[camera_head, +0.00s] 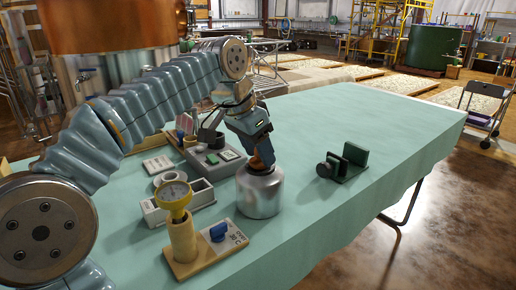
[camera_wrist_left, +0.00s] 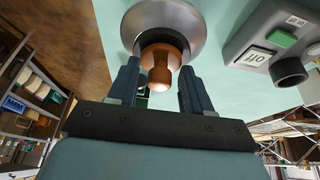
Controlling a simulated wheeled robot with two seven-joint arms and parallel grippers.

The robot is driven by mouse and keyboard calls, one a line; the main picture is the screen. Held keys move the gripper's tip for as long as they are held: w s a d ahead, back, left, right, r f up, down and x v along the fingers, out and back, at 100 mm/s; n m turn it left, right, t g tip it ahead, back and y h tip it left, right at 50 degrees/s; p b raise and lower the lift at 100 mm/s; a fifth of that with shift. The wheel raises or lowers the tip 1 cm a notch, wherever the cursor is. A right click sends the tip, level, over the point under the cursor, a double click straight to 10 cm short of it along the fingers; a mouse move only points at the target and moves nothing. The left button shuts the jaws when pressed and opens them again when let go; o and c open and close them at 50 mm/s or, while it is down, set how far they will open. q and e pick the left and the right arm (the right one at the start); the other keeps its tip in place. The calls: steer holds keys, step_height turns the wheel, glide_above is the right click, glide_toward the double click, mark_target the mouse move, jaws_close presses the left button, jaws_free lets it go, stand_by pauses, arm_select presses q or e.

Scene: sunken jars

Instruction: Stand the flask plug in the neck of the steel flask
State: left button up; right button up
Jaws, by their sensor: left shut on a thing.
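The steel flask (camera_head: 260,192) stands upright on the teal table, its round metal shoulder (camera_wrist_left: 190,18) at the top of the left wrist view. The brown flask plug (camera_wrist_left: 160,76) is between my left gripper's fingers (camera_wrist_left: 160,66), knob toward the wrist camera. In the head view, my left gripper (camera_head: 260,149) points down over the flask's top, shut on the plug (camera_head: 264,161), of which only a small brown part shows. The plug is upright or nearly so and overlaps the neck. The neck's opening is hidden, so I cannot tell how deep it sits. My right gripper is not in view.
Left of the flask are a yellow dial gauge (camera_head: 174,194) on a wooden post, a pale open box (camera_head: 160,216) and a grey unit with a green button (camera_head: 228,155). A dark green stand (camera_head: 353,155) is to the right. The table's right part is clear.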

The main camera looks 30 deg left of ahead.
arm_select(q)
steer(key=o, duration=1.2)
steer(key=shift+f, duration=0.1)
steer(key=p+v, duration=0.3)
steer(key=v, duration=1)
steer(key=shift+r+p, duration=0.35)
steer(key=shift+r, duration=0.05)
steer(key=shift+s, duration=0.15)
